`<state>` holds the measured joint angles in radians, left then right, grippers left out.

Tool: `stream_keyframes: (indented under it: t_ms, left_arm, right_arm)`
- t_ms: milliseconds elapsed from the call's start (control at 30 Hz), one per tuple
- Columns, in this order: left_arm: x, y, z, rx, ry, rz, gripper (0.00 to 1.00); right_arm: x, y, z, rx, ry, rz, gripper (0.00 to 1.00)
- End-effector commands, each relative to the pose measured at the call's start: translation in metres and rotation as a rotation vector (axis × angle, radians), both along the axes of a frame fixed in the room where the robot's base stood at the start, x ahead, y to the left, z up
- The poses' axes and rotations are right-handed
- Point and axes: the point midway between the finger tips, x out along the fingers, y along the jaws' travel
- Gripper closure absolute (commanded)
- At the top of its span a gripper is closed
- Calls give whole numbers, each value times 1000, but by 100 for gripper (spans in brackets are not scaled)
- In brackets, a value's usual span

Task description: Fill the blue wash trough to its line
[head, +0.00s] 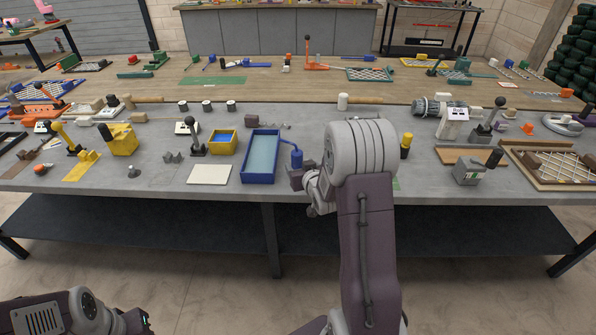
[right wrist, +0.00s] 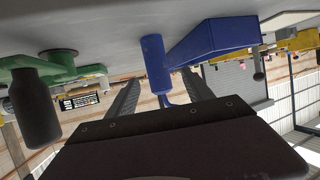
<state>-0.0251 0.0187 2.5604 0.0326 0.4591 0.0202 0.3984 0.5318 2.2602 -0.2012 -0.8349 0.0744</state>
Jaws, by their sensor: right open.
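The blue wash trough (head: 262,176) stands on the grey bench, left of my right arm. Its inside looks pale blue; I cannot make out a line or the level. A blue tap (head: 296,157) with a cylindrical body and curved spout stands at its right side. In the right wrist view, which looks turned over, the tap body (right wrist: 155,60) shows ahead between my open fingers, and the trough (right wrist: 215,40) is beside it. My right gripper (head: 296,180) is open, just in front of the tap, apparently not touching it. My left gripper (head: 140,320) is low at the bottom left, its jaws unclear.
A white board (head: 209,174) and a yellow-blue box (head: 223,142) are left of the trough. A green piece with a dark handle (right wrist: 35,105) is beside the tap in the wrist view. My right arm hides some bench.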

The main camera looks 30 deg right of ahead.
Motion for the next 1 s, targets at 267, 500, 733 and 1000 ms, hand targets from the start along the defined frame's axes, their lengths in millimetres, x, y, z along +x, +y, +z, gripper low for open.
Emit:
stream_keyframes:
  t_ms: [267, 500, 733, 1000]
  left_arm:
    - [0, 0, 4, 0, 0, 0, 64]
    - [0, 0, 5, 0, 0, 0, 64]
    - [0, 0, 7, 0, 0, 0, 64]
    - [0, 0, 7, 0, 0, 0, 64]
  right_arm:
    - [30, -7, -12, 0, 1, 1, 40]
    - [43, -13, -19, 0, 1, 1, 40]
    - [75, -26, -35, 0, 0, 1, 40]
    - [78, -26, -37, 0, 1, 1, 43]
